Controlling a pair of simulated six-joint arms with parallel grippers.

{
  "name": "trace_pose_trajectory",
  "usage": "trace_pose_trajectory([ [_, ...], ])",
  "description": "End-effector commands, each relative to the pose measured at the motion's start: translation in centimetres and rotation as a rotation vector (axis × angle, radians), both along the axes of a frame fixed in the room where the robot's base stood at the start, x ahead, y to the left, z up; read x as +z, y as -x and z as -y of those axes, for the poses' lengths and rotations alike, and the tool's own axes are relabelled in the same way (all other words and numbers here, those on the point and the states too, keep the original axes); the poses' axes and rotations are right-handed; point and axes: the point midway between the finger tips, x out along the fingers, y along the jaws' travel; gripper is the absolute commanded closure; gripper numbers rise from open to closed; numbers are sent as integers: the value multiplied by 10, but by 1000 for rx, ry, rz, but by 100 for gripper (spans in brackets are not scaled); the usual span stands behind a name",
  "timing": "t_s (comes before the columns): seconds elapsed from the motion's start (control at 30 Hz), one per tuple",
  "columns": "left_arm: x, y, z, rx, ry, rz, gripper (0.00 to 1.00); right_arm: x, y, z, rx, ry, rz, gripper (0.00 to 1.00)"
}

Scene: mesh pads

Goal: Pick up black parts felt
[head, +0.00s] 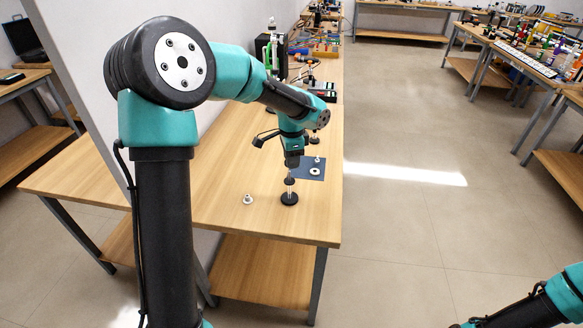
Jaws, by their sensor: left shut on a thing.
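My left gripper (290,182) points straight down over the wooden table, near its right front edge. It is shut on a black round part (289,199), a flat disc at the bottom of its fingers. I cannot tell whether the disc touches the table or hangs just above it. A dark blue felt mat (318,175) lies behind and to the right of the gripper, partly hidden by the arm. On it are a white ring (315,171) and a small pale part (317,160). My right gripper is out of view; only part of its arm shows at lower right.
A small white flanged part (248,199) stands on the table left of the gripper. The wooden table (226,218) is bare at the front left. Trays and equipment (322,45) crowd its far end. Open floor lies to the right, with other benches (540,70) beyond.

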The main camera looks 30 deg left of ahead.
Motion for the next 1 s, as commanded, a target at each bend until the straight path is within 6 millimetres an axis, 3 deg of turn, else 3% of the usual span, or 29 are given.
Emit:
trace_pose_trajectory([
  [0.03, 9, 0, 0, 0, 0, 4, 86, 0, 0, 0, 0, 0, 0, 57],
  [1.0, 4, -152, -56, 2, -1, 1, 86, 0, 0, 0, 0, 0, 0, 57],
])
